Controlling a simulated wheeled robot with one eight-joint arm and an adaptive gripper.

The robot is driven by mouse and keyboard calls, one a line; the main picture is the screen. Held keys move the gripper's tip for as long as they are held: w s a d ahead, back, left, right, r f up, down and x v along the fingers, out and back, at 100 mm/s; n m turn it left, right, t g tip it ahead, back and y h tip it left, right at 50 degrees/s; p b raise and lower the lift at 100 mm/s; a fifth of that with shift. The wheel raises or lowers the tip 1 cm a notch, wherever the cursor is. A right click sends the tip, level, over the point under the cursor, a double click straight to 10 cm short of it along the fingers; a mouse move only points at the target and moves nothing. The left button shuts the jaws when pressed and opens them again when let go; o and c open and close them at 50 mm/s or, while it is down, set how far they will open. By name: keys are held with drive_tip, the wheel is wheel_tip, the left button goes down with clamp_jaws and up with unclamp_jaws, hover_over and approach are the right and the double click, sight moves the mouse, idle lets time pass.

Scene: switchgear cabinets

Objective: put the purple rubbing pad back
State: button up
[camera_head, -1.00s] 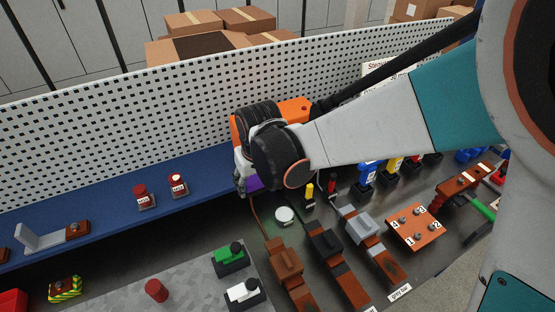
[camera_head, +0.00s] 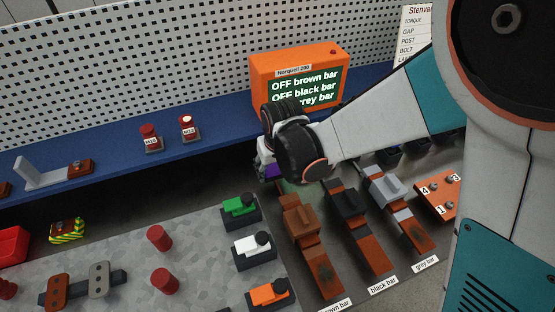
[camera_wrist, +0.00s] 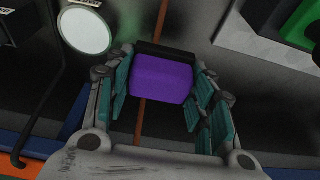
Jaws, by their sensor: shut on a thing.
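The purple rubbing pad (camera_wrist: 162,80) sits between the teal-lined fingers of my gripper (camera_wrist: 160,100) in the wrist view, with a black strip along its far side. In the head view only a small purple patch of the pad (camera_head: 273,171) shows below my gripper (camera_head: 268,162), and my wrist covers the rest. My gripper is shut on the pad, above the dark bench between the green pad and the brown bar. The green pad (camera_head: 238,204), white pad (camera_head: 252,243) and orange pad (camera_head: 269,292) stand in black holders in a row. I cannot make out an empty holder.
Brown (camera_head: 299,218), black (camera_head: 346,203) and grey (camera_head: 384,188) bars lie to the right. An orange screen unit (camera_head: 297,76) stands on the blue shelf behind my wrist. A round white disc (camera_wrist: 85,31) shows in the wrist view. Red cylinders (camera_head: 160,238) stand on the grey mat.

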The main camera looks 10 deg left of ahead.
sight(273, 184)
drive_tip(key=shift+f+b, duration=1.3)
drive_tip(key=shift+f, duration=0.65)
drive_tip(key=shift+f+b, duration=0.4)
drive_tip(key=shift+s+d+f, duration=0.1)
drive_tip(key=shift+s+f, duration=0.05)
drive_tip(key=o, duration=1.3)
drive_tip(key=shift+f, duration=0.2)
drive_tip(key=shift+r, duration=0.1)
drive_tip(key=shift+r, duration=0.1)
